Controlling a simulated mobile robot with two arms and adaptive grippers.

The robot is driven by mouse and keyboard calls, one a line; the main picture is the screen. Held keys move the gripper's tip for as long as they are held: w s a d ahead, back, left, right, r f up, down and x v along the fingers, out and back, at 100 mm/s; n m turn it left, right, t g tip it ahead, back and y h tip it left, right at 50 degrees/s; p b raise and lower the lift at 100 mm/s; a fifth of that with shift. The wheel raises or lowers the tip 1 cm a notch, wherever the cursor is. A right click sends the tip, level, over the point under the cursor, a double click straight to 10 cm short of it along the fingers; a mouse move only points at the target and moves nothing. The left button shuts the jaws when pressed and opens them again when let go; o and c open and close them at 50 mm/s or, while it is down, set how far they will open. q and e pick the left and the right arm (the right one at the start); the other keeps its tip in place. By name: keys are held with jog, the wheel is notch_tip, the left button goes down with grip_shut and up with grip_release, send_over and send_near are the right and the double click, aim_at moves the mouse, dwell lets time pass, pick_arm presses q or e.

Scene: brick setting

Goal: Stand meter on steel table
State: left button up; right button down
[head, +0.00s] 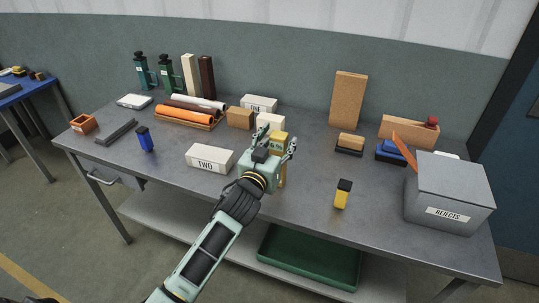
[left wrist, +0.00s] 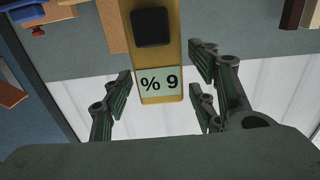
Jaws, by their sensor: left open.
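The yellow meter (head: 279,138) is upright at the middle of the steel table (head: 310,190), partly hidden behind my left gripper (head: 277,146). Its lower end shows below the gripper and appears to meet the tabletop. In the left wrist view the meter (left wrist: 158,55) has a black square pad and a pale display reading "% 9". That view is upside down, with the wall at the bottom. My left gripper's fingers (left wrist: 160,78) are spread on both sides of the meter, with gaps visible. My right gripper is not in view.
A white box marked TWO (head: 210,158) lies left of my gripper. Tan blocks (head: 240,118) and rolls (head: 185,113) lie behind. The front middle is mostly clear.

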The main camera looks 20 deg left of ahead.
pick_arm(q)
jog(key=s+b, duration=0.1)
jog(key=s, duration=1)
jog(key=shift+a, duration=0.2)
